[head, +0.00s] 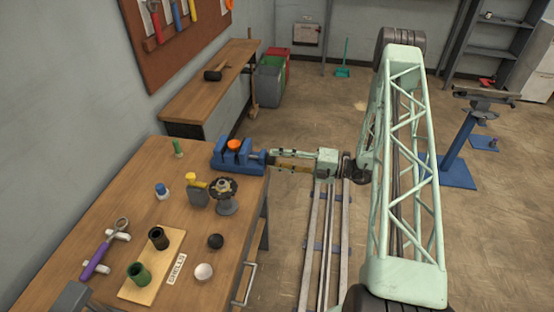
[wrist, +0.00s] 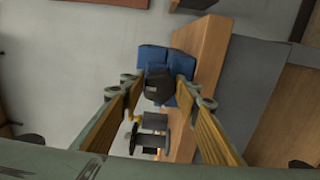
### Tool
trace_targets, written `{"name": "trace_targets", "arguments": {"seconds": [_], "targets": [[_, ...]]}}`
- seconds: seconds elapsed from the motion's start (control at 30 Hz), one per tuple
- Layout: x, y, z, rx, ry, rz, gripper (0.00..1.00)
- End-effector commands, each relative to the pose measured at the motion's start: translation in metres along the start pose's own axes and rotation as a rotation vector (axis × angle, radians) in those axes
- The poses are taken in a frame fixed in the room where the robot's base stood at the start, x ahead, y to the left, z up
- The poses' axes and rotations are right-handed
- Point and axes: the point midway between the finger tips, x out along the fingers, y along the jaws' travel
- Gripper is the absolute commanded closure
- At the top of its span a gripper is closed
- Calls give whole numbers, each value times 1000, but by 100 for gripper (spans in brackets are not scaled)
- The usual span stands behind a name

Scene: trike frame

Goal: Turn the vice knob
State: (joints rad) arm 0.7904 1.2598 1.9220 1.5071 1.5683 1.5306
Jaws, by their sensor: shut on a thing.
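The blue vice (head: 228,160) is fixed at the far right corner of the wooden workbench, with an orange round piece (head: 234,145) at its jaws. My gripper (head: 270,157) reaches it from the right, level with the vice's side. In the wrist view the dark vice knob (wrist: 159,86) sits between my two fingertips (wrist: 158,90), in front of the blue vice body (wrist: 165,57). My gripper is shut on the knob.
The workbench (head: 110,195) also carries a gauge-like stand (head: 224,195), a wooden board (head: 155,265) with green and dark cups, a purple-handled tool (head: 103,250) and a white ball (head: 204,271). A blue stand (head: 455,150) is at the right. Open floor lies behind my arm.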

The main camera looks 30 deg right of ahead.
Motion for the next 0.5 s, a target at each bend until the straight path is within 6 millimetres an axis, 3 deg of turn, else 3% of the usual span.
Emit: {"name": "trace_targets", "arguments": {"seconds": [0.2,0.23,0.37,0.5], "targets": [[0,0,0,0,0,0,81],[0,0,0,0,0,0,70],[0,0,0,-1,0,0,58],[0,0,0,-1,0,0,58]]}}
